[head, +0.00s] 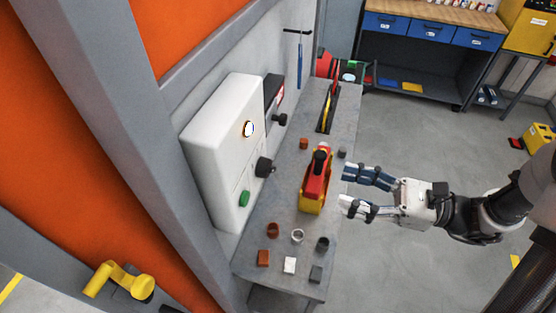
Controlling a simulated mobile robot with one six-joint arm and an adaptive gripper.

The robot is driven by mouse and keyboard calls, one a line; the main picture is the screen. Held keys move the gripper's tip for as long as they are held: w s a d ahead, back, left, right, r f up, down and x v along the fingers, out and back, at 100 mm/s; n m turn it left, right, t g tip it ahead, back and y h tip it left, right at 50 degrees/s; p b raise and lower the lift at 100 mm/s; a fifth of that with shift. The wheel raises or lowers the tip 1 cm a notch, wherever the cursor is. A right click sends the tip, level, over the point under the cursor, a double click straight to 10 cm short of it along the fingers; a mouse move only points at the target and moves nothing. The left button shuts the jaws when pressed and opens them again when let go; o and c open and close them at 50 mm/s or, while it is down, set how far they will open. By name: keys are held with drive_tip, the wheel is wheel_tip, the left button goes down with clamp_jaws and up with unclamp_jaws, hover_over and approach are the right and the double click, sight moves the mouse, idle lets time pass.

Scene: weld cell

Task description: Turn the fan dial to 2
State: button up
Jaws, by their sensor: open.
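A white control box (222,140) is mounted on the wall above the bench in the head view. It carries a round white lamp or gauge (249,129), a black knob (264,166) and a green button (244,198). Behind it, a smaller dark panel (273,90) has another black knob (280,120). I cannot tell which knob is the fan dial, and no numbers or pointer settings are readable. My gripper (346,188) is open and empty at the bench's right edge, its fingers pointing left. It is apart from both knobs.
A red and yellow tool (316,185) stands on the grey bench (262,209), between my gripper and the white box. Small cups and blocks, including a red-brown cup (273,230), lie at the near end. A blue-drawer workbench (424,27) stands behind. Open floor lies right.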

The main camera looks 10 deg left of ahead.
sight(274, 171)
drive_tip(key=a, duration=1)
drive_tip(key=w+a+b, duration=0.1)
drive_tip(key=a, duration=0.5)
drive_tip(key=shift+c, duration=0.4)
drive_tip(key=c, duration=1)
